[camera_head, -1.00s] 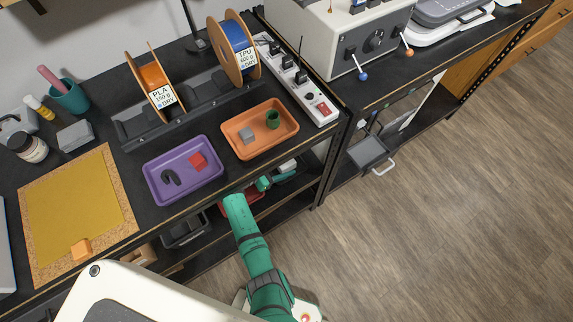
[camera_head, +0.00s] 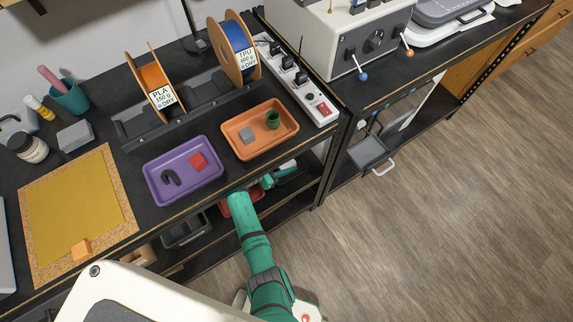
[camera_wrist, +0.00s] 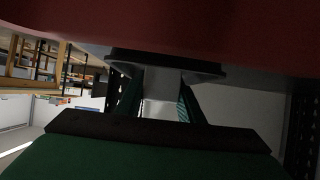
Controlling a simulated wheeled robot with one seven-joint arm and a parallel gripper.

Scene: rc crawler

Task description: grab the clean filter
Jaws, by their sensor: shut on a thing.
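My gripper (camera_wrist: 160,82) shows in the wrist view as two teal fingers, shut on a dark flat-rimmed piece (camera_wrist: 165,62) at their tips. I take this piece to be the filter; most of it is hidden or in shadow, and I cannot tell whether it is clean. A red bin (camera_head: 256,193) sits on that shelf close to my wrist. A red surface (camera_wrist: 160,25) fills the top of the wrist view, very close to the camera.
A black bin (camera_head: 185,230) stands on the shelf left of the red one. The worktop edge overhangs my wrist. A purple tray (camera_head: 150,188) and an orange tray (camera_head: 232,143) sit on top. The wooden floor (camera_head: 440,230) at right is clear.

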